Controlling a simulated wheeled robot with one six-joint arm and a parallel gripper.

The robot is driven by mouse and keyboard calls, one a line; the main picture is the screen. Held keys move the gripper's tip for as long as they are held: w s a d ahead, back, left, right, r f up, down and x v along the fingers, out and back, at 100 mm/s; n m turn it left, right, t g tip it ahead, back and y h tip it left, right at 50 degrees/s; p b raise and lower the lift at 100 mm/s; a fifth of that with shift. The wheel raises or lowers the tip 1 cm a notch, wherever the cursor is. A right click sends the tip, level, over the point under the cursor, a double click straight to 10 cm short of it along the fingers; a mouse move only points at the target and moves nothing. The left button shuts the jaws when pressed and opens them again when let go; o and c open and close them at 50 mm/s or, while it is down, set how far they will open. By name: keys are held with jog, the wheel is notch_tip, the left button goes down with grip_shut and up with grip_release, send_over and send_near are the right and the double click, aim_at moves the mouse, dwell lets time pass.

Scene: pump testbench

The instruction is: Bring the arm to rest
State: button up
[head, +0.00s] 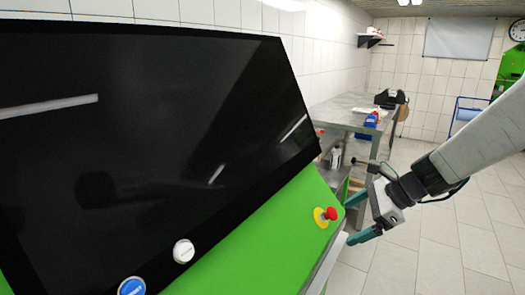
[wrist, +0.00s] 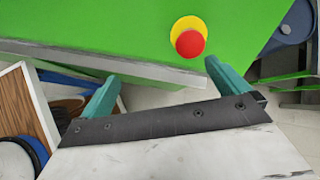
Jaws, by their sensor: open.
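My gripper (head: 357,219) is at the right in the head view, at the end of my arm that reaches in from the right edge. Its two teal fingers are spread apart with nothing between them. In the wrist view my gripper (wrist: 160,84) shows with the fingers wide open. A red emergency button on a yellow disc (head: 328,214) sits on the green panel just left of the fingers. The button also shows in the wrist view (wrist: 188,40), above and between the fingertips, and the fingers appear apart from it.
A large black screen (head: 150,130) on a green console (head: 262,235) fills the left. A white button (head: 183,251) and a blue button (head: 131,286) sit below it. A metal workbench (head: 345,112) stands behind. The tiled floor at the right (head: 440,250) is clear.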

jog(key=s+d+r+n+g+h, duration=0.1)
jog(key=s+r+n+h, duration=0.2)
jog(key=s+n, duration=0.7)
jog(key=s+d+r+n+g+h, duration=0.1)
jog(key=s+r+n+h, duration=0.3)
jog(key=s+n, duration=0.6)
jog(key=s, duration=0.5)
jog(key=shift+s+r+h, duration=0.15)
jog(key=shift+s+h, duration=0.1)
jog(key=shift+h, duration=0.15)
